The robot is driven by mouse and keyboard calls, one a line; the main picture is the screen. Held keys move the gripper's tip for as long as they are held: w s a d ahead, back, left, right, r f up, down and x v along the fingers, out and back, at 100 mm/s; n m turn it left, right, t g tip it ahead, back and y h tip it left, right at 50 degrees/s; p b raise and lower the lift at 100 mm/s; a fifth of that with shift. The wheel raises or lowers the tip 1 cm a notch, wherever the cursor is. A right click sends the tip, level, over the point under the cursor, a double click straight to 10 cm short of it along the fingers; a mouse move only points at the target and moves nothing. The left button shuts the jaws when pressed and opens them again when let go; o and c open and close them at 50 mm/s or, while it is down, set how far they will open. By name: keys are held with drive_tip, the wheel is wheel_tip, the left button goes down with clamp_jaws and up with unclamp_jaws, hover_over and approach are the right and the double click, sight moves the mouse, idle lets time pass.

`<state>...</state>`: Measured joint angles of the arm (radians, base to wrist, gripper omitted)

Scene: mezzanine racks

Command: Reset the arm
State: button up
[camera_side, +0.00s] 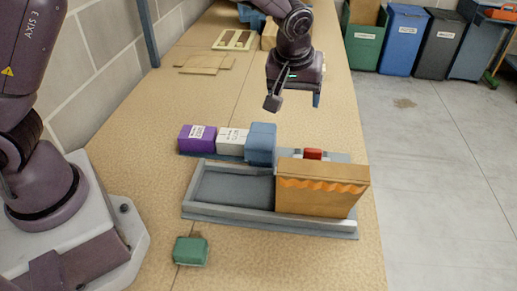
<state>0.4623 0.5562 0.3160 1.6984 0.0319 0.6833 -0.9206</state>
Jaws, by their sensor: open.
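My gripper (294,101) is at the top middle of the side view, pointing down. It is open and empty, held above the bench behind the row of small boxes. One finger shows at the left and one at the right of the gripper body. My arm comes in from the top of the picture. My gripper touches none of the boxes.
Purple (197,138), white (232,142) and blue (261,143) boxes and a red piece (312,154) stand behind a grey tray (200,213). A tall tan box (320,198) stands in its right part. A green block (190,251) lies in front. Bins (403,40) stand beyond.

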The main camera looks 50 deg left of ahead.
drive_tip(key=s+a+r+m+t+h, duration=0.15)
drive_tip(key=s+a+r+m, duration=0.3)
drive_tip(key=s+r, duration=0.9)
drive_tip(key=s+a+m+t, duration=0.1)
drive_tip(key=s+a+m, duration=0.1)
drive_tip(key=s, duration=1.1)
drive_tip(key=shift+a+r+m, duration=0.35)
drive_tip(key=shift+r+m, duration=0.05)
drive_tip(key=shift+m, duration=0.25)
